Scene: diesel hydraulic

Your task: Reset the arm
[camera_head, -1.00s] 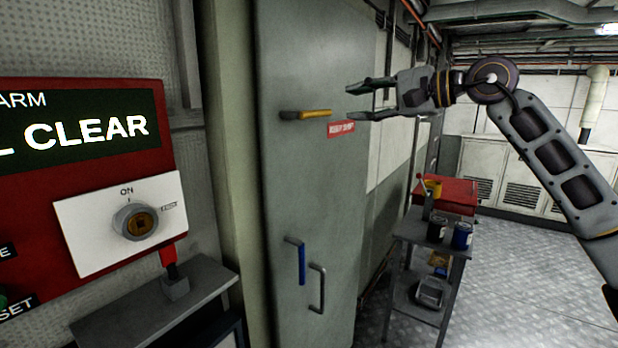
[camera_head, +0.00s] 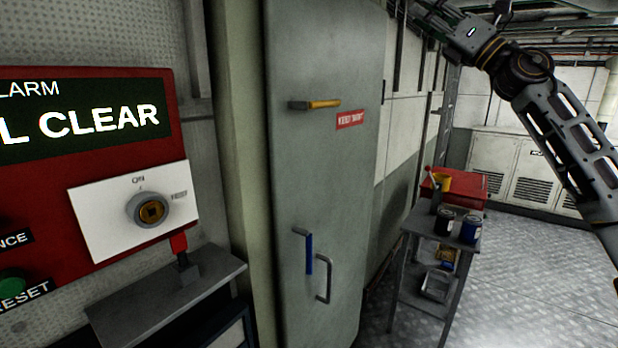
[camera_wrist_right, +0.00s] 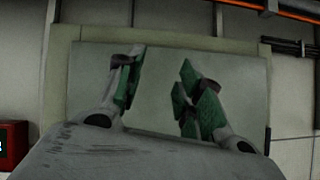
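My right arm comes in from the right in the head view and is raised to the top of the picture. Its gripper (camera_head: 445,12) is partly cut off by the top edge there. In the right wrist view, the right gripper (camera_wrist_right: 158,88) has its two green-padded fingers spread apart with nothing between them. The grey door (camera_wrist_right: 158,60) shows behind the fingers in that view. My left gripper is not in view.
A red alarm panel (camera_head: 70,85) with a green RESET button (camera_head: 12,284) and a key switch (camera_head: 150,211) is at the left. The closed grey door (camera_head: 325,200) has handles. A small cart (camera_head: 425,228) carries cans and a red toolbox (camera_head: 470,186). Floor is clear at right.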

